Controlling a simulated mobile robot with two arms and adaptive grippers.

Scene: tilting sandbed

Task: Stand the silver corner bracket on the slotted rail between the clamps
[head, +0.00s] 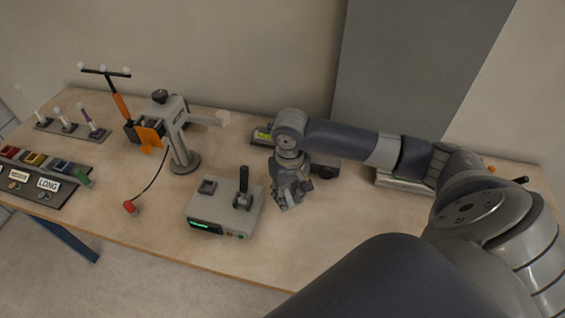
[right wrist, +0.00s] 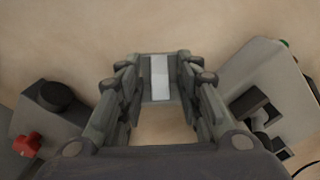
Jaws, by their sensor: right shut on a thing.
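My right gripper (head: 283,202) points down over the table, just right of the grey control box. In the right wrist view, its two fingers (right wrist: 160,82) are shut on a small pale silver piece, the corner bracket (right wrist: 160,77). In the head view the bracket is too small to tell apart from the fingertips. A low device with a yellow-green strip (head: 263,135) and a black knob (head: 325,171) stands behind my right arm, which covers its middle. I cannot make out the slotted rail or the clamps. My left gripper is not in view.
The control box (head: 225,209) with a black lever is close left of my gripper. Further left are a grey stand (head: 185,162), a red knob (head: 129,207) on a cord and a labelled tray (head: 70,190). A pale flat item (head: 401,184) lies right. Bare table lies in front.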

